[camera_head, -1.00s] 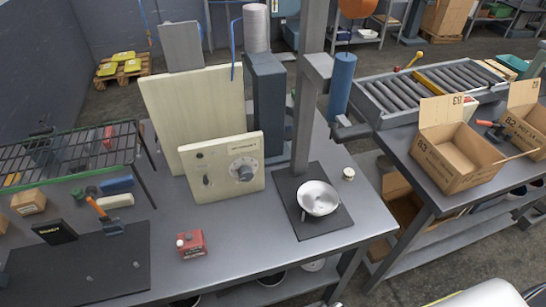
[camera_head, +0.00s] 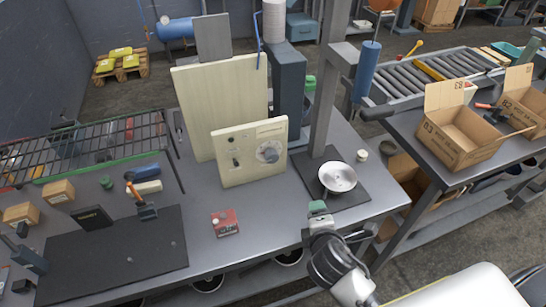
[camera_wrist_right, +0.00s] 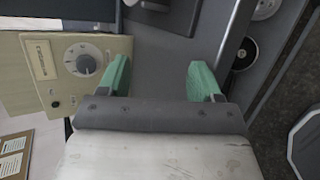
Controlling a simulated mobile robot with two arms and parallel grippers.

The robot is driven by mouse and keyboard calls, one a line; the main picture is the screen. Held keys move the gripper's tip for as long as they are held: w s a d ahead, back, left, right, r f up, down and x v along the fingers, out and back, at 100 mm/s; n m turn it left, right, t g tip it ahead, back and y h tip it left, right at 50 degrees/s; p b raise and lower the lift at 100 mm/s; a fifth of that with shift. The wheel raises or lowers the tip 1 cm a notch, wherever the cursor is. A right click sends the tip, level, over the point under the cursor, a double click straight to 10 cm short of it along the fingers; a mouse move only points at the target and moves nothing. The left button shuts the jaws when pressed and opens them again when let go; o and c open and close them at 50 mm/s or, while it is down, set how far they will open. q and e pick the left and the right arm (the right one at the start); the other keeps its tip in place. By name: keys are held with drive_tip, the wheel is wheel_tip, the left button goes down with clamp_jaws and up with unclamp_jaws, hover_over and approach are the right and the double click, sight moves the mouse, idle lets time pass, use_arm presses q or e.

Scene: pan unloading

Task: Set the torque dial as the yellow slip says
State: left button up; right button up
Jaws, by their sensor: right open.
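The cream control panel (camera_head: 232,168) stands upright on the grey bench, with a round grey dial (camera_head: 270,152) on its right half. The panel (camera_wrist_right: 20,75) and dial (camera_wrist_right: 83,58) also show at the left of the right wrist view; the dial's marks are too small to read. My right gripper (camera_head: 318,213) is open and empty, over the bench's front edge, below and right of the panel. Its green fingers (camera_wrist_right: 160,78) are wide apart in the wrist view, clear of the dial. I cannot make out a yellow slip. My left gripper is not identifiable in view.
A red box (camera_head: 225,222) sits on the bench before the panel. A metal bowl (camera_head: 338,178) rests on a dark plate beside the post (camera_head: 325,100). A wire rack (camera_head: 85,145) and black mat (camera_head: 110,255) lie left. Papers (camera_wrist_right: 14,152) show in the wrist view.

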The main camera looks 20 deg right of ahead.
sight(273, 159)
drive_tip(key=w+r+n+t, duration=0.1)
drive_tip(key=n, duration=0.1)
drive_tip(key=w+a+n+t, duration=0.1)
drive_tip(key=n, duration=0.2)
drive_tip(key=w+r+n+t, duration=0.1)
drive_tip(key=w+n, duration=0.1)
drive_tip(key=shift+w+a+r+y, duration=0.1)
drive_tip(key=shift+a+r+y, duration=0.2)
use_arm(q)
drive_tip(key=shift+s+a+r+p, duration=0.25)
drive_tip(key=shift+a+r+p, duration=0.05)
drive_tip(key=shift+r+p, duration=0.35)
use_arm(e)
drive_tip(key=w+a+n+t+y, duration=0.1)
drive_tip(key=w+n, duration=0.3)
drive_tip(key=w+a+r+n+t+y, duration=0.1)
drive_tip(key=w+a+n, duration=0.1)
drive_tip(key=w+n, duration=0.2)
drive_tip(key=w+a+r+n+t+y, duration=0.1)
drive_tip(key=w+n+y, duration=0.1)
drive_tip(key=w+n, duration=0.2)
drive_tip(key=shift+w+a+r, duration=0.1)
drive_tip(key=shift+w+a, duration=0.05)
drive_tip(key=shift+w, duration=0.5)
drive_tip(key=shift+w+a, duration=0.1)
drive_tip(key=shift+w, duration=0.5)
drive_tip(key=shift+c, duration=0.5)
drive_tip(key=c, duration=0.8)
use_arm(q)
drive_tip(key=shift+f, duration=0.1)
